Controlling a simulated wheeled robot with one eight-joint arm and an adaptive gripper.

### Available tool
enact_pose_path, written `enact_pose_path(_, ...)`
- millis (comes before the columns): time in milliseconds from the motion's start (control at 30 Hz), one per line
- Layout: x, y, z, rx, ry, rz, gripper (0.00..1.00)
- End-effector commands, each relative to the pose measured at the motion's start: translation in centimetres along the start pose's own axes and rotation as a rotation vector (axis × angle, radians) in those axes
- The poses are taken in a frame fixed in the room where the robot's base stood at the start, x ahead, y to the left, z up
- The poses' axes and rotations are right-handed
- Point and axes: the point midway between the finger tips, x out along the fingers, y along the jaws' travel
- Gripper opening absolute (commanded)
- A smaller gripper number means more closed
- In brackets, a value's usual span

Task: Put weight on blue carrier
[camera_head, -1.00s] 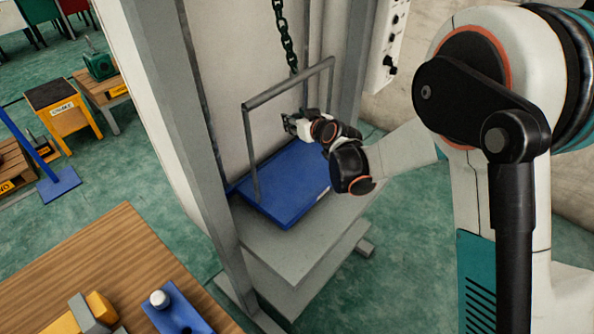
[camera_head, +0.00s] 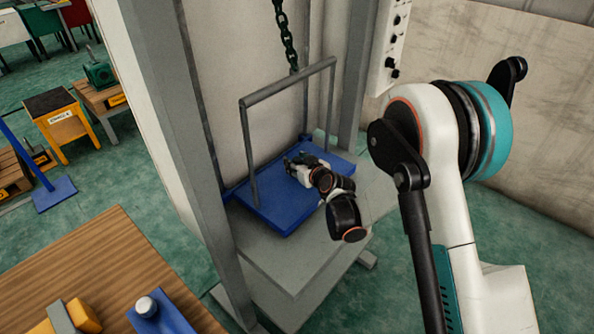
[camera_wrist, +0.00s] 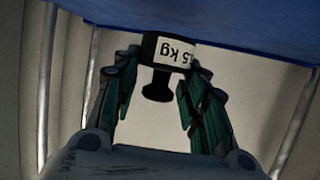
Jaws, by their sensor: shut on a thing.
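The blue carrier (camera_head: 282,213) is a flat blue tray under a grey frame, hung from a dark chain. My gripper (camera_head: 297,162) is low over the carrier, inside the frame. In the wrist view my gripper (camera_wrist: 168,72) has its green-padded fingers on both sides of a black weight (camera_wrist: 158,78), shut on it. The weight has a white label ending in "5 kg" and appears upside down, its knob towards the wrist camera's lower side. Its base meets the blue carrier (camera_wrist: 225,27) in that picture; I cannot tell whether they touch. In the head view the weight is mostly hidden.
Grey uprights (camera_head: 180,130) flank the carrier, with a grey platform (camera_head: 265,250) below it. A wooden table (camera_head: 90,265) at the lower left bears a blue part (camera_head: 165,318) and a yellow part (camera_head: 82,315). A control box (camera_head: 390,45) hangs on the right.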

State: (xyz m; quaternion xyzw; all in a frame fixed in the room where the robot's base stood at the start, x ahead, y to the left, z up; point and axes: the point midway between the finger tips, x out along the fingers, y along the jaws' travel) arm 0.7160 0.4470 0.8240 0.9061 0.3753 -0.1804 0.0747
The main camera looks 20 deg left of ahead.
Motion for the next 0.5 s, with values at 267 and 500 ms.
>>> enact_pose_path(267,0.9,0.0,2.2,0.0,0.001,0.001,0.0)
enact_pose_path(500,1.0,0.0,2.3,0.0,0.001,0.0,0.0)
